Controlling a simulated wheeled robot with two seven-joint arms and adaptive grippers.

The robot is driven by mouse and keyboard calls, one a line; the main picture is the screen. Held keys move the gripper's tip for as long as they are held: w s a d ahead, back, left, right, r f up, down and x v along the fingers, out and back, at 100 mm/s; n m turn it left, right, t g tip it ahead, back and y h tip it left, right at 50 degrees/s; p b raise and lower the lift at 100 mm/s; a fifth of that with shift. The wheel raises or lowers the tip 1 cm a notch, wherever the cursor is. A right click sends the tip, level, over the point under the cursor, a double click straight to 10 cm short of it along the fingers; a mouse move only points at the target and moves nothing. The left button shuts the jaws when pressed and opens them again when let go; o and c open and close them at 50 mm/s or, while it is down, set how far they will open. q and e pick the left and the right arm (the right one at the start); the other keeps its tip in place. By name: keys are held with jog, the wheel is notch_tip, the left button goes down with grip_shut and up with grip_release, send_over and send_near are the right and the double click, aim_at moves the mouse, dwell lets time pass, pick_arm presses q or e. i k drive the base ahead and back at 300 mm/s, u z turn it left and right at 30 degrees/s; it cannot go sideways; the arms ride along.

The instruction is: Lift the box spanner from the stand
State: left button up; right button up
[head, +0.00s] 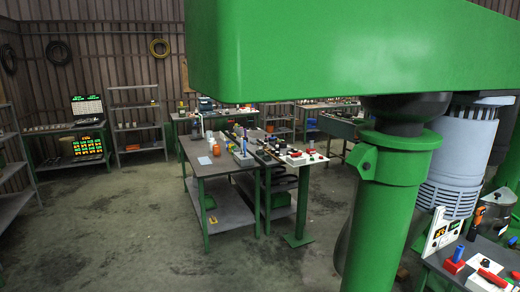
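I cannot make out the box spanner or its stand for certain. On the bench at the lower right, a blue upright cylinder (458,254) stands on a red block, and a red-handled item (491,277) lies on a white block. On the middle table, a small grey block with a blue upright piece (243,150) stands among small parts, too small to identify. Neither of my grippers is in view.
A large green machine housing (350,50) and its green column (380,225) fill the right side and hide much behind them. A grey finned motor (460,160) stands beside the column. The middle table (215,168) is cluttered along its right side. The concrete floor (110,230) at left is clear.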

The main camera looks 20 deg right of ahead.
aim_at(260, 147)
jog(key=u, duration=0.1)
jog(key=i, duration=4.25)
jog(key=z, duration=1.8)
jog(key=i, duration=2.45)
jog(key=u, duration=1.35)
